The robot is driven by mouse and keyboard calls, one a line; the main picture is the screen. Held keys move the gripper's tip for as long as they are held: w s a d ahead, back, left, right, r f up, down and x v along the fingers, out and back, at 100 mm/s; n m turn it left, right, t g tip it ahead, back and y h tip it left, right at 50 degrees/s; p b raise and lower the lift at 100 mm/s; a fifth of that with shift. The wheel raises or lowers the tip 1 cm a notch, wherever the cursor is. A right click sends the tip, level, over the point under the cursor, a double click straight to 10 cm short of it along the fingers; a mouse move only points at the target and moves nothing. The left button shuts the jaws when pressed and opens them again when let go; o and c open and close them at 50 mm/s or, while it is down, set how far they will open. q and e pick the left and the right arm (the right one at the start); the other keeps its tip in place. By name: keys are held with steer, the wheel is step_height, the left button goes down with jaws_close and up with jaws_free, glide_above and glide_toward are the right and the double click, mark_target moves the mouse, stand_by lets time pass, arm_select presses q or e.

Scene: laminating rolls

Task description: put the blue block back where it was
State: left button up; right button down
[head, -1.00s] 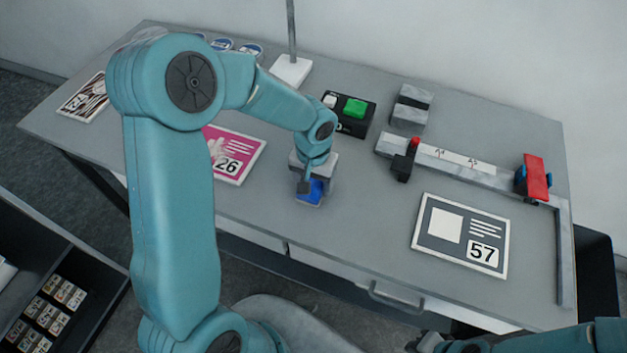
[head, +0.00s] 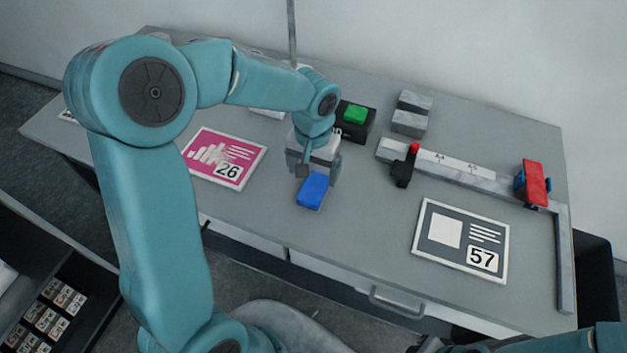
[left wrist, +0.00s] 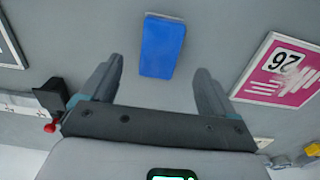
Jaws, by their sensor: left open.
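The blue block (head: 313,190) lies flat on the grey table, near its front edge. My left gripper (head: 318,176) is just behind the block in the head view, pointing down at the table. In the left wrist view the blue block (left wrist: 161,47) lies beyond the open fingertips of the left gripper (left wrist: 158,82), with nothing between the fingers. My right gripper cannot be made out in the head view; only part of the right arm shows at the bottom right.
A pink card marked 26 (head: 224,158) lies left of the block. A dark card marked 57 (head: 461,241) lies to the right. Behind are a black box with a green button (head: 355,120), grey blocks (head: 411,113) and a metal L-shaped rule (head: 450,166) with a red-topped stop (head: 405,167).

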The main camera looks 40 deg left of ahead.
mark_target(313, 187)
arm_select(q)
step_height(313, 187, up, 5)
steer(key=shift+f, duration=0.1)
stand_by(0.7)
